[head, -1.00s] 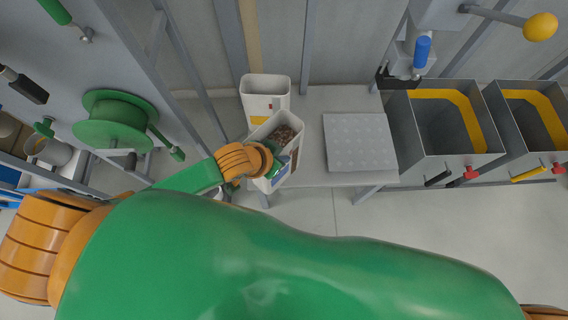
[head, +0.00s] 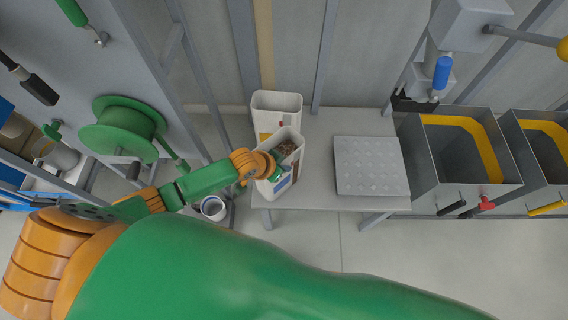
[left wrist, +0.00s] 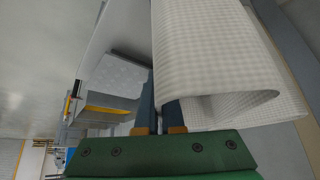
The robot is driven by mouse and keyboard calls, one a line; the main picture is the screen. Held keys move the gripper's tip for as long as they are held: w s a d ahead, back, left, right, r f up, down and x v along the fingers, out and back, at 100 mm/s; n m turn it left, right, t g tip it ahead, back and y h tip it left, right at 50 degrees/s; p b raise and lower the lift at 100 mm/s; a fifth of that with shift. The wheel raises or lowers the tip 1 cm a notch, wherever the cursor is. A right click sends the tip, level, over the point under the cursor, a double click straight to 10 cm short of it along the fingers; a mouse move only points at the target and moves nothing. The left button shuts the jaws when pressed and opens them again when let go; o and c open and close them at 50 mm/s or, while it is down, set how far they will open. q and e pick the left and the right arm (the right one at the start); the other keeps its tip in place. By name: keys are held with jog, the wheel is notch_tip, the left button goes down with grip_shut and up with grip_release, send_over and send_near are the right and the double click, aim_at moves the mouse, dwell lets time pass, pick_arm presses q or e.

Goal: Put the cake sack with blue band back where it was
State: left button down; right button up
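The cake sack with blue band (head: 293,168) is a white, open-topped sack with brown pieces inside. It is at the left end of the grey table, in front of another white sack; I cannot tell whether its base touches the table. My left gripper (head: 276,170) is at its left side, partly covering the blue band. In the left wrist view, the gripper's two dark fingers (left wrist: 158,112) are close together at the white woven sack wall (left wrist: 215,60), seemingly pinching it. My right gripper is out of view.
The other white sack (head: 277,102), with a yellow band, stands close behind. A pale square plate (head: 371,167) lies right of the sacks, with bare table (head: 318,180) between. Grey bins (head: 460,165) stand further right. A bucket (head: 213,208) is at the left and a green reel (head: 122,130) hangs there.

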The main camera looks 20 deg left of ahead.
pick_arm(q)
jog(key=c, duration=1)
grip_release()
jog(key=shift+c, duration=0.2)
jog(key=shift+s, duration=0.1)
jog(key=p+v, duration=0.3)
jog(key=v, duration=0.8)
jog(key=shift+r+p, duration=0.1)
jog(key=shift+p, duration=0.25)
jog(key=shift+s+r, duration=0.15)
jog(key=shift+r, duration=0.25)
